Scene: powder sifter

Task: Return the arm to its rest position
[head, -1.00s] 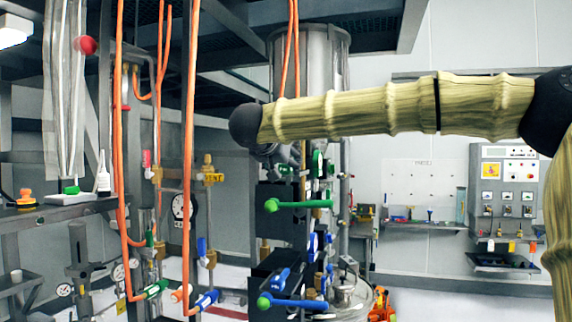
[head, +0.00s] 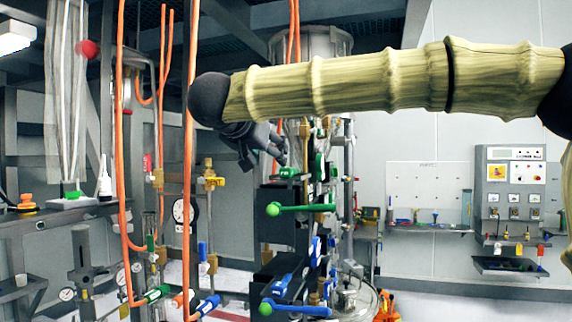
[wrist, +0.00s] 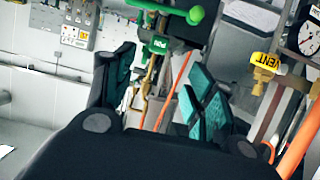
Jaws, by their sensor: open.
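My arm (head: 350,82), with pale bamboo-like links and dark joints, stretches across the upper right of the head view. My gripper (head: 272,152) is dark and hangs below the arm's left end, in front of the pipework and left of the green-handled valve. In the wrist view my gripper (wrist: 160,80) has its two teal-padded fingers spread apart, with nothing held between them. A green valve handle (wrist: 195,15) and a yellow VENT tag (wrist: 264,60) show beyond the fingers.
Green-handled (head: 300,208) and blue-handled (head: 285,308) valves stand below the gripper. Orange hoses (head: 120,150) hang at left near a pressure gauge (head: 182,212). A control panel (head: 515,195) and a pegboard (head: 425,185) are on the back wall.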

